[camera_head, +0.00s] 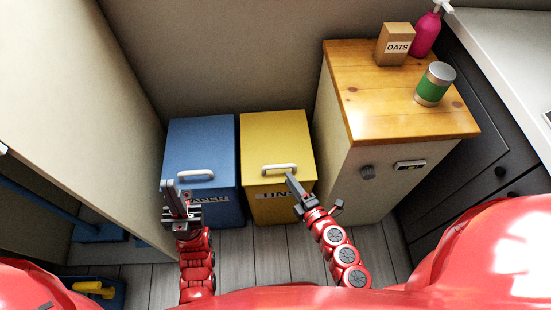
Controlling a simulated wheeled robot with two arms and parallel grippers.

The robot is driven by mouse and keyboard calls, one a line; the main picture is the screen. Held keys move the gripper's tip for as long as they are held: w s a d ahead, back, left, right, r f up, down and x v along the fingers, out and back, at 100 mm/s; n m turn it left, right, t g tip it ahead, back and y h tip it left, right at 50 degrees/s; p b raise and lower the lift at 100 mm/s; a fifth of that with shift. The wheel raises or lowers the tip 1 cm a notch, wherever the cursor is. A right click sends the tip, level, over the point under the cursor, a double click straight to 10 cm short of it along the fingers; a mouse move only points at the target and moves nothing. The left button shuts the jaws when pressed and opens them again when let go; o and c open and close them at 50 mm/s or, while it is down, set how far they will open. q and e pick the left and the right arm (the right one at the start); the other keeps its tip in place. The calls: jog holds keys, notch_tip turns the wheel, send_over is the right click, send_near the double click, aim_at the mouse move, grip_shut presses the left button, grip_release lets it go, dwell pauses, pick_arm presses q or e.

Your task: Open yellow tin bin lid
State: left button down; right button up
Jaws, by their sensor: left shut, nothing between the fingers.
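The yellow tin bin (277,140) stands on the floor in the middle of the view with its lid shut. A white handle (279,169) sits at the front edge of its lid, above a label partly hidden by my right gripper. My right gripper (291,178) is at the bin's front right, just below the right end of the handle; I cannot tell whether it touches or how far its fingers are apart. My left gripper (172,187) is shut and empty, in front of the left side of the blue bin.
The blue paper bin (200,140), lid shut, stands close on the yellow bin's left. A wood-topped cabinet (375,115) on the right carries an oats box (395,46), a green tin (434,88) and a pink bottle (426,35). A wall panel (85,110) bounds the left.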

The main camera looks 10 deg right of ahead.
aim_at(275, 161)
jog(key=x, duration=1)
jog(key=shift+w+f+b, duration=0.1)
jog(key=shift+b, duration=0.25)
grip_shut()
dwell(0.8)
